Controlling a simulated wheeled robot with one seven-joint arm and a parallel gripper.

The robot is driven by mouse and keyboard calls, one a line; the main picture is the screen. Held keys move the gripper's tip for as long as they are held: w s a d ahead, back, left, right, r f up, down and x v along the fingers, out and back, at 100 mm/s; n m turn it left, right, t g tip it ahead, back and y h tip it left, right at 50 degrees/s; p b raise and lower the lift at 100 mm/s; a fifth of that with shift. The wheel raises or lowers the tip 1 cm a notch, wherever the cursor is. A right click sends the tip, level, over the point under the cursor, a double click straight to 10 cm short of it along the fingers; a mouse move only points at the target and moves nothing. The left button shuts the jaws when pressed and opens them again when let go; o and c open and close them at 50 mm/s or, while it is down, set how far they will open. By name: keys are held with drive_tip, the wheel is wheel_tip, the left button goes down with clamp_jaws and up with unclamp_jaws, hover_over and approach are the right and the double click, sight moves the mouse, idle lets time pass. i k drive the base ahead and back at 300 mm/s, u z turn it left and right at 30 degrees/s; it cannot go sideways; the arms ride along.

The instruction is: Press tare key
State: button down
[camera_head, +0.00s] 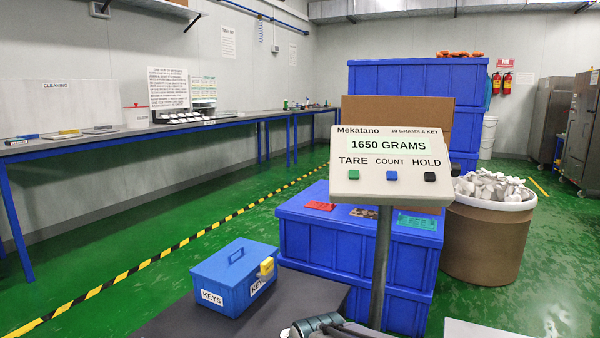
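The tare key is a small green square button (353,174) under the word TARE on the sloped panel of a Mekatano scale display (388,165). The display reads 1650 GRAMS. A blue key (391,176) under COUNT and a black key (430,177) under HOLD sit to its right. The panel stands on a grey post (381,265). Nothing covers or touches the tare key. I cannot make out my gripper; only grey and dark rounded parts show at the bottom edge, and I cannot tell what they are.
A blue KEYS box (234,278) with a yellow padlock (266,267) sits on a dark surface (180,320) in front. Stacked blue crates (330,238) stand behind the post. A brown drum (485,240) full of white pieces stands right. Green floor is open at left.

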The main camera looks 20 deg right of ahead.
sight(354, 174)
drive_tip(key=u, duration=1.05)
drive_tip(key=k, duration=0.9)
drive_tip(key=z, duration=1.45)
drive_tip(key=i, duration=0.5)
